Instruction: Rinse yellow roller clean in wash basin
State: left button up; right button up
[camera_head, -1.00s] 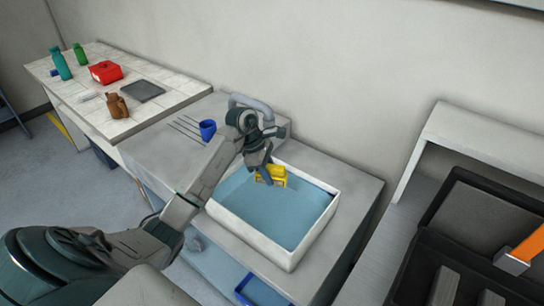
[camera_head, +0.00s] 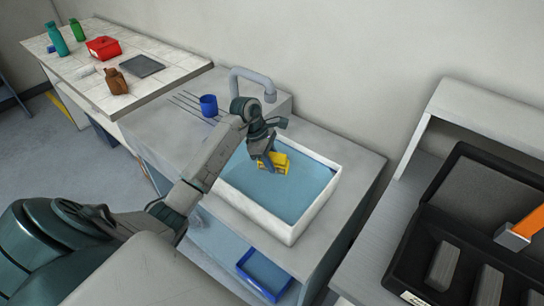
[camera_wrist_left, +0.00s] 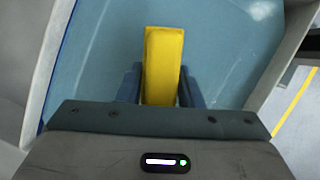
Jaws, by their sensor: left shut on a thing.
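The yellow roller (camera_head: 280,164) is held in my left gripper (camera_head: 270,163) over the left back part of the white-walled wash basin (camera_head: 262,222). Blue water or a blue floor (camera_head: 290,196) fills the inside of the basin. In the left wrist view the roller (camera_wrist_left: 163,62) stands upright between the two blue-grey fingers of the left gripper (camera_wrist_left: 161,88), which are shut on it. I cannot tell whether the roller touches the water. My right gripper is not in view.
A grey faucet (camera_head: 252,75) and a blue cup (camera_head: 208,105) stand behind and left of the basin. A blue tray (camera_head: 264,272) lies on the shelf below. At right is an open black case (camera_head: 470,215) with an orange-handled tool (camera_head: 522,228). A tiled table (camera_head: 165,65) holds bottles and a red box.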

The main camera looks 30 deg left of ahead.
pick_arm(q)
notch_tip(320, 180, down, 3)
jog(key=shift+r+b, duration=0.15)
jog(key=shift+b, duration=0.95)
notch_tip(320, 180, down, 5)
jog(key=b, duration=0.4)
jog(key=shift+r+b, duration=0.2)
jog(key=shift+b, duration=0.1)
jog(key=shift+f+b, duration=0.9)
jog(key=shift+f, duration=0.05)
dwell(0.3)
dwell(0.9)
